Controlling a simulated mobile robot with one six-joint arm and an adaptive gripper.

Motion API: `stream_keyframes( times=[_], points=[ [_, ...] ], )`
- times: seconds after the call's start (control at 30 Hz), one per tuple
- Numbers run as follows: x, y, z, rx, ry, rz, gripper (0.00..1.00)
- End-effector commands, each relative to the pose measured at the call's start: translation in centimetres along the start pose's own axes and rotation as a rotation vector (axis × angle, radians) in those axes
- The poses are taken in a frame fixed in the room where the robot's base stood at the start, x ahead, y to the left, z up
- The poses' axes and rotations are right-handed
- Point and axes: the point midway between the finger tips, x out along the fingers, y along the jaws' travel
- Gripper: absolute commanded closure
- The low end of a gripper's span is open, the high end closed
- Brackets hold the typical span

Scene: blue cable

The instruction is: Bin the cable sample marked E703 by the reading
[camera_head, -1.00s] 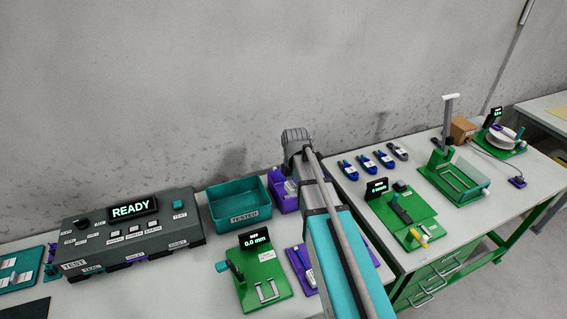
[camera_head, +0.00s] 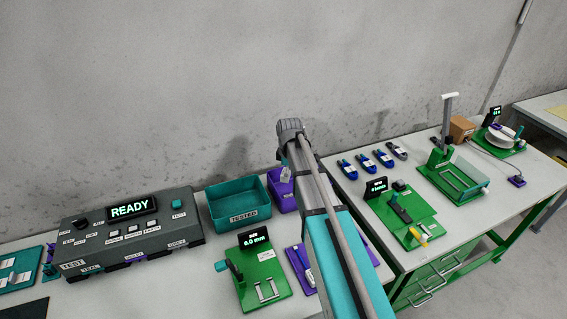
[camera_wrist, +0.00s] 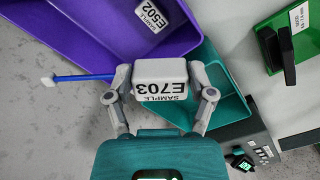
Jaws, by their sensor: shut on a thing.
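My gripper (camera_wrist: 163,92) is shut on a pale tag block marked SAMPLE E703 (camera_wrist: 160,80). A blue cable with a white end (camera_wrist: 85,77) sticks out to the left of the block in the wrist view. In that view the held sample appears over the edges of the purple bin (camera_wrist: 75,45) and the teal bin (camera_wrist: 222,85). Another tag, marked SAMPLE E502 (camera_wrist: 151,15), lies in the purple bin. In the head view the teal bin, labelled TESTED (camera_head: 240,218), stands left of the purple bin (camera_head: 283,203). My arm partly hides the purple bin there.
A grey tester (camera_head: 130,230) showing READY stands left of the bins. A green gauge (camera_head: 262,280) reading 0.0 mm stands in front of them. The right table holds several cable samples (camera_head: 365,163) and green fixtures (camera_head: 405,215).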

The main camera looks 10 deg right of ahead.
Motion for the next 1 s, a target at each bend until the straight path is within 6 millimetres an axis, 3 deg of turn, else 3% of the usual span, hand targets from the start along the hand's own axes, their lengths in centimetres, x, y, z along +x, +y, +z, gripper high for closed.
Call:
stream_keyframes(
  times=[0.6,1.0],
  points=[
    [0.3,4.8,-2.8,0.703,0.000,0.000,0.87],
    [0.4,5.9,-3.5,0.908,0.000,0.000,0.87]
  ],
)
